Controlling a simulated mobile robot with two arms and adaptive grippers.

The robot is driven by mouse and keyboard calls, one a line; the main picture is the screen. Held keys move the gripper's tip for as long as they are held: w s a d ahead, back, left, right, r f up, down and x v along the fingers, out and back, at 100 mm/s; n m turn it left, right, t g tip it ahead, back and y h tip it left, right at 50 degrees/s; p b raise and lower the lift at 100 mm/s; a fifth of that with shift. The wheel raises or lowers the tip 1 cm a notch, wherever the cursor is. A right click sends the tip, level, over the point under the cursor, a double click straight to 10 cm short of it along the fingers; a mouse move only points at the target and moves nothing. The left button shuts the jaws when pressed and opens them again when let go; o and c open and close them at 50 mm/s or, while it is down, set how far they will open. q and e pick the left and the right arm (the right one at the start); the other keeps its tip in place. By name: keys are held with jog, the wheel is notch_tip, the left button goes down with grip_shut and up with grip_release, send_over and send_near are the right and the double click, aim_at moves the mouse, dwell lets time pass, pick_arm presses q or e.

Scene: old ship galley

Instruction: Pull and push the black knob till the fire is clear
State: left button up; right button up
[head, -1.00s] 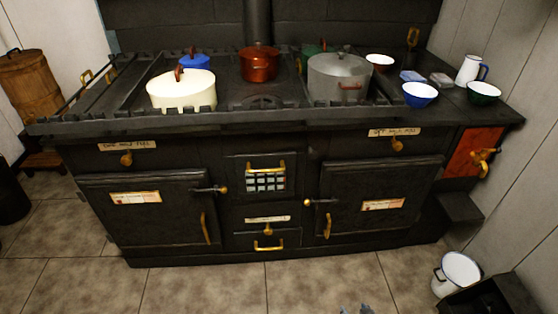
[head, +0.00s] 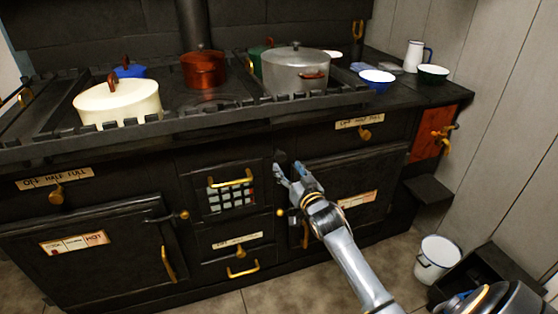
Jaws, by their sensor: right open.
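The black stove (head: 235,149) fills the middle of the view. A small dark knob-like shape (head: 281,157) shows on its front, right of the barred fire grate (head: 232,197); it is dark on dark and hard to make out. My right gripper (head: 287,172) reaches in from the lower right. Its fingers are open and empty, just below and around that dark shape; I cannot tell whether they touch it. The fire behind the grate shows as pale grey blocks, with no clear flame. My left gripper is not in view.
Pots stand on the stove top: a cream pot (head: 118,106), a red pot (head: 203,70) and a grey pot (head: 295,72). Brass knobs with labels flank the grate, one left (head: 56,196), one right (head: 365,134). A white bucket (head: 437,259) stands on the floor at right.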

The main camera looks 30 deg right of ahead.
aim_at(282, 159)
jog(key=w, duration=0.2)
jog(key=w+d+b, duration=0.1)
jog(key=w, duration=0.2)
jog(key=shift+w+d+f, duration=0.1)
jog(key=shift+w, duration=0.2)
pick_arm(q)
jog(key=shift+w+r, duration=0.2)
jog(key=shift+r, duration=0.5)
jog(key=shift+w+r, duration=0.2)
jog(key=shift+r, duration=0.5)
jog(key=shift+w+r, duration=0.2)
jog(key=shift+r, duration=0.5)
pick_arm(e)
jog(key=shift+w, duration=0.45)
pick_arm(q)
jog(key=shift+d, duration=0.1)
pick_arm(e)
grip_shut()
